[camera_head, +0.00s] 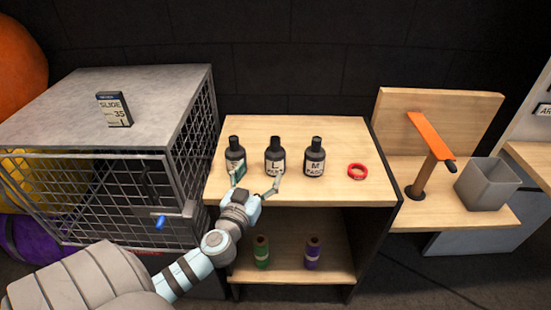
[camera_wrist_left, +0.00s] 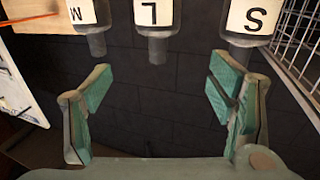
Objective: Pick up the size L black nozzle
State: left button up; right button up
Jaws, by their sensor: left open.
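Three black nozzle bottles stand in a row on the wooden shelf top. The size L black nozzle (camera_head: 275,157) is the middle one. It also shows in the left wrist view (camera_wrist_left: 155,15), upside down, with its L label. The M bottle (camera_head: 314,158) stands to its right and the S bottle (camera_head: 235,153) to its left. My left gripper (camera_head: 257,184) is open and empty in front of the S and L bottles. In the left wrist view its fingers (camera_wrist_left: 162,88) are spread wide, with the L bottle beyond them, roughly between. My right gripper is not in view.
A wire cage (camera_head: 170,85) adjoins on the left. A grey bin (camera_head: 487,184) stands at the right.

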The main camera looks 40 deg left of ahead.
aim_at(274, 150)
pick_arm(q)
jog(key=p+x, duration=0.1)
jog(key=x, duration=1.2)
jog(key=shift+w+d+p, duration=0.1)
jog(key=shift+p, duration=0.2)
grip_shut()
